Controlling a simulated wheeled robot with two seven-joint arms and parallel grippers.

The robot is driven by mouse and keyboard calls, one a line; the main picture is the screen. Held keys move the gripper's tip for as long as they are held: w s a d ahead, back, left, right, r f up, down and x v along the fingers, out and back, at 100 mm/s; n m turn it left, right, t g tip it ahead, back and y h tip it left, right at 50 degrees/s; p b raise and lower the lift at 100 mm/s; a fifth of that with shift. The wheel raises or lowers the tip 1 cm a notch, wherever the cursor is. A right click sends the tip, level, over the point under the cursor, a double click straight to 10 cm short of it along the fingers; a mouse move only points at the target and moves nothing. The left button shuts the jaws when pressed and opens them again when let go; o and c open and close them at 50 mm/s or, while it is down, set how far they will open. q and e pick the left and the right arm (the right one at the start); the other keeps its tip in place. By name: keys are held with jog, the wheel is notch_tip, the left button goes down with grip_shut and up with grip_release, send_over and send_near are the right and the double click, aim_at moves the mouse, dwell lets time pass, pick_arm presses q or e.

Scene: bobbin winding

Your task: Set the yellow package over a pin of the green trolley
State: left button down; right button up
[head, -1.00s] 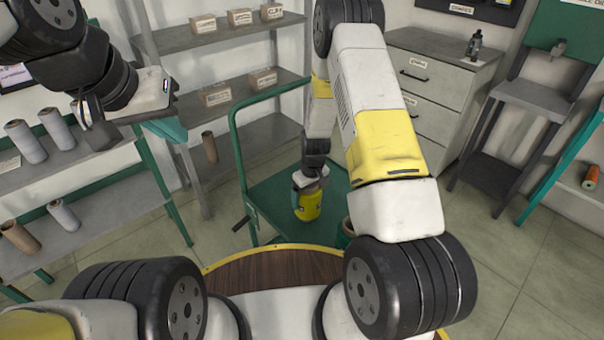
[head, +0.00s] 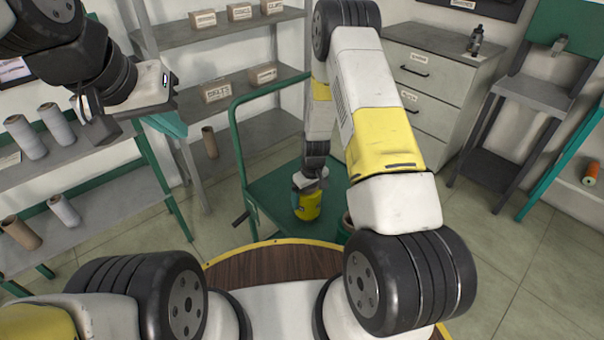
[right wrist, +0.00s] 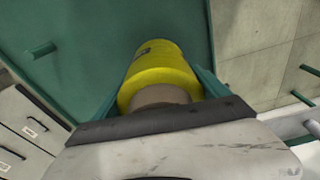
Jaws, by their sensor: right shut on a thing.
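The yellow package (head: 307,205) is a yellow cylinder with a brownish-grey core tube. My right gripper (head: 310,182) is shut on it and holds it over the deck of the green trolley (head: 270,195). In the right wrist view the package (right wrist: 160,72) sits between the teal fingers, with its core end toward the camera. A green pin (right wrist: 40,50) stands out from the trolley deck to the left, apart from the package. Whether a pin lies beneath the package is hidden. My left gripper (head: 165,123) hangs empty near the left shelf; its finger gap is not clear.
A green upright handle frame (head: 238,150) rises at the trolley's left side. Grey shelves with several spools (head: 55,130) stand at left, and a drawer cabinet (head: 430,85) stands behind right. Floor is clear at right.

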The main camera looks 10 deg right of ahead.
jog(key=o, duration=1.6)
jog(key=shift+c, duration=0.2)
notch_tip(320, 180, up, 8)
jog(key=shift+s+d+f, duration=0.15)
jog(key=shift+s+d, duration=0.05)
jog(key=shift+s, duration=0.25)
